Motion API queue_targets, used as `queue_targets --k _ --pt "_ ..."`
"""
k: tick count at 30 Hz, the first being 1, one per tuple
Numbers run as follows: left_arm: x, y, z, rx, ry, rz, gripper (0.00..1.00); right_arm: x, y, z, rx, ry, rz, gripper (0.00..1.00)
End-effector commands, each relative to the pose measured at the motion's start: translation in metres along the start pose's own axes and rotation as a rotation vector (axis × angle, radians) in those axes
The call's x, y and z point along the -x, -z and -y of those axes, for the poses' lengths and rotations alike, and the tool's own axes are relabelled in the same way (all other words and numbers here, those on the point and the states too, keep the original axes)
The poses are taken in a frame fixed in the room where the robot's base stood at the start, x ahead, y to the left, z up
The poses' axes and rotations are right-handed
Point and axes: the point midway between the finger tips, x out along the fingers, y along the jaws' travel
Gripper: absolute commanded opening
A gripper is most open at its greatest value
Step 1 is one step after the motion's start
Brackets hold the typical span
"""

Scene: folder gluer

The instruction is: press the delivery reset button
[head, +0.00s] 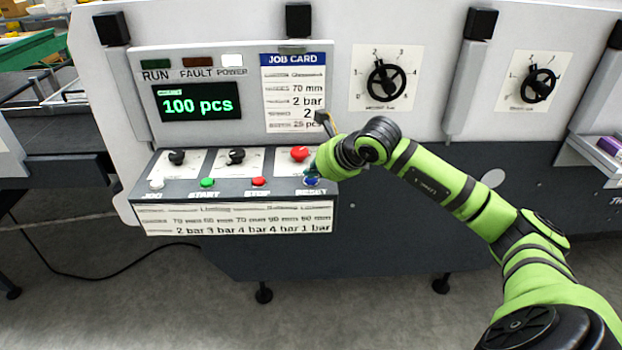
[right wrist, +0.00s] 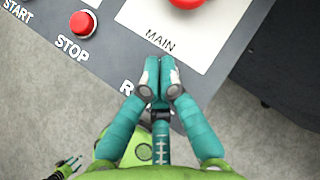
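The blue reset button (head: 311,180) is at the right end of the lower button row, above the RESET label (head: 311,190). My right gripper (head: 310,174) is right at it and partly covers it. In the right wrist view, the two teal fingers of the right gripper (right wrist: 158,66) are together with nothing seen between them. They hide the button and most of its label there. I cannot tell whether the tips touch or press it. My left gripper is not in the head view; a small green and dark part at the lower left of the wrist view may be it.
A red stop button (head: 259,182), a green start button (head: 207,183) and a white jog button (head: 156,184) sit left along the panel. A red main knob (head: 299,153) is just above. The display (head: 198,104) reads 100 pcs.

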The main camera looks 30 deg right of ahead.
Motion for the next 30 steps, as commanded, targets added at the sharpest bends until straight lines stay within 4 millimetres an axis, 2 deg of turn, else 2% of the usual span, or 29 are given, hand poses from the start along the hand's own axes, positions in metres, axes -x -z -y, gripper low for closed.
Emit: queue_targets --k 15,30 --pt "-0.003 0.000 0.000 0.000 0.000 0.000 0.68 -0.003 0.004 -0.003 -0.001 -0.005 -0.008 0.00" --pt "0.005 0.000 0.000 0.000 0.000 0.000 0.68 0.010 -0.009 0.003 0.000 -0.003 -0.005 0.00"
